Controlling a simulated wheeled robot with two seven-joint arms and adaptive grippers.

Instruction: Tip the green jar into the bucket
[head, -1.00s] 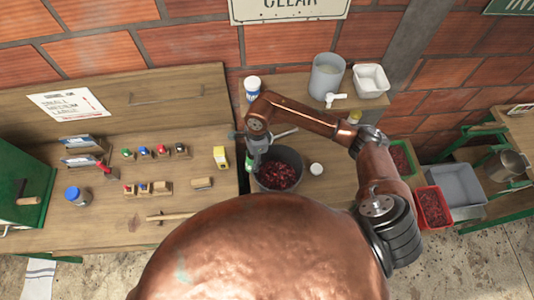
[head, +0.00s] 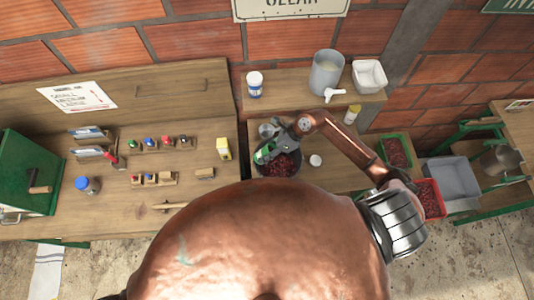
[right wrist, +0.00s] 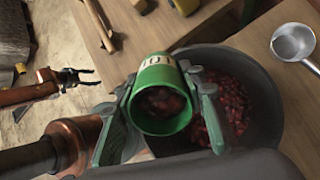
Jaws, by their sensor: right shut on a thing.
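The green jar (right wrist: 160,70) has a pale label and dark red pieces inside. My right gripper (right wrist: 170,105) is shut around its sides, and the jar is tilted with its open mouth toward the wrist camera. In the head view the right gripper (head: 270,150) holds the jar (head: 262,155) over the left part of the bucket (head: 298,164). The dark grey bucket (right wrist: 272,75) holds many red pieces; the gripper hides part of it. My left gripper (right wrist: 82,77) shows small at the left of the right wrist view, its fingers apart and empty.
A yellow item (head: 223,149) stands left.

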